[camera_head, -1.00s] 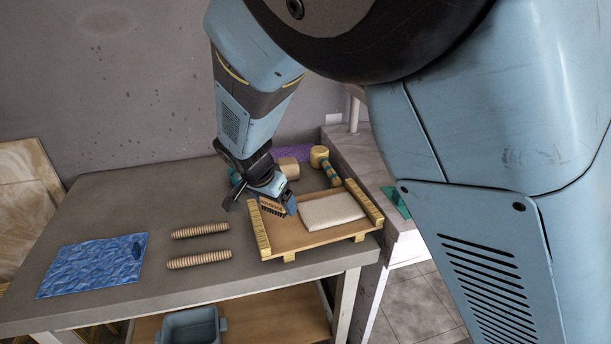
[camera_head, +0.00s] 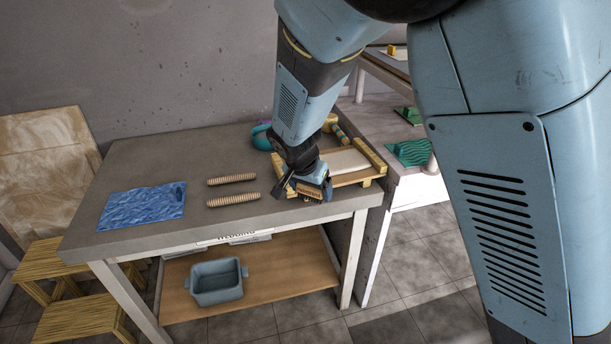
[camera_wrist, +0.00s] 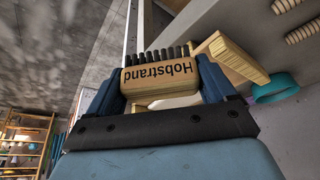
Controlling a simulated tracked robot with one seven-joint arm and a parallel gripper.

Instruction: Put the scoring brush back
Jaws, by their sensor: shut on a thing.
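The scoring brush (camera_wrist: 160,78) is a small wooden block marked "Hobstrand" with a row of dark bristles along one edge. In the wrist view it sits between the two blue fingers of my gripper (camera_wrist: 162,85), which is shut on it. In the head view my gripper (camera_head: 307,190) holds the brush (camera_head: 309,194) at the front edge of the table, by the left front of the wooden board with raised side strips (camera_head: 345,178). My gripper hides part of that board. The brush's resting place cannot be made out.
A blue textured mat (camera_head: 140,207) and two ribbed wooden rollers (camera_head: 232,179) lie on the grey table (camera_head: 215,150). A pale slab (camera_head: 342,162) lies on the board. A teal ring (camera_head: 262,138) is behind. A blue-grey tub (camera_head: 217,282) stands on the lower shelf (camera_head: 275,272).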

